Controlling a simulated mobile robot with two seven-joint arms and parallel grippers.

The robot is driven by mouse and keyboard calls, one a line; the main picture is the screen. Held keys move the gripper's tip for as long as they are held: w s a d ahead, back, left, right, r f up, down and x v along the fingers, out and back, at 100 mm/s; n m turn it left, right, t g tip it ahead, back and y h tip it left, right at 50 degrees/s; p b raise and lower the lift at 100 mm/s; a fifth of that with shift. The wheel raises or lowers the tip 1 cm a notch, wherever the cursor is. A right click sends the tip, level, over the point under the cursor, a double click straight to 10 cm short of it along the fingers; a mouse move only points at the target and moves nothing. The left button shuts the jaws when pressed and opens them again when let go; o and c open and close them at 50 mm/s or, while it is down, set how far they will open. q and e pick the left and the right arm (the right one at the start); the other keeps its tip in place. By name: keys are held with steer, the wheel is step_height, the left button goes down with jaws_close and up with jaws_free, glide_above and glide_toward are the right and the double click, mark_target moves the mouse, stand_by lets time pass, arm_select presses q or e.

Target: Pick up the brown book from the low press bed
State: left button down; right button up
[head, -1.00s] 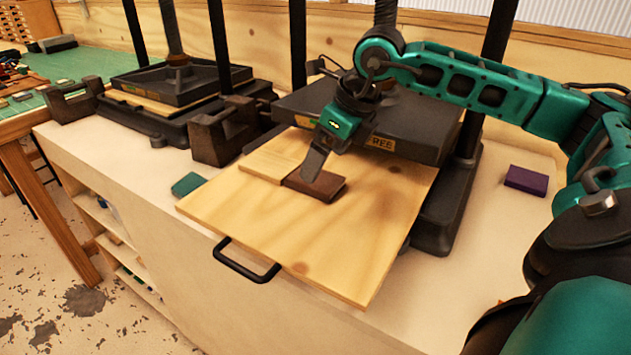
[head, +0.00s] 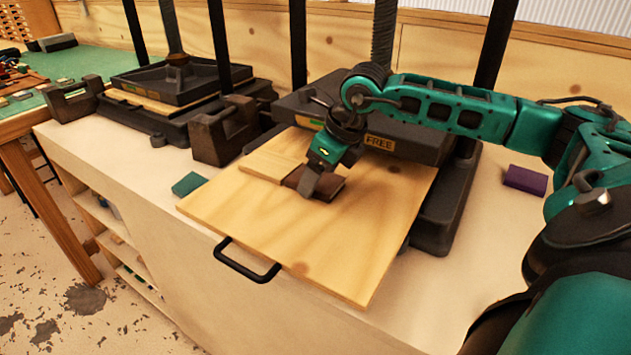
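My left gripper is not in view.
The black press with a FREE label (head: 379,142) stands behind the bed. A purple book (head: 526,179) lies at right and a green one (head: 188,184) at left on the bench. A dark iron block (head: 222,132) and a second press (head: 175,85) stand at left.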

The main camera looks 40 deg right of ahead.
steer(key=c, duration=0.6)
steer(key=shift+r, duration=0.2)
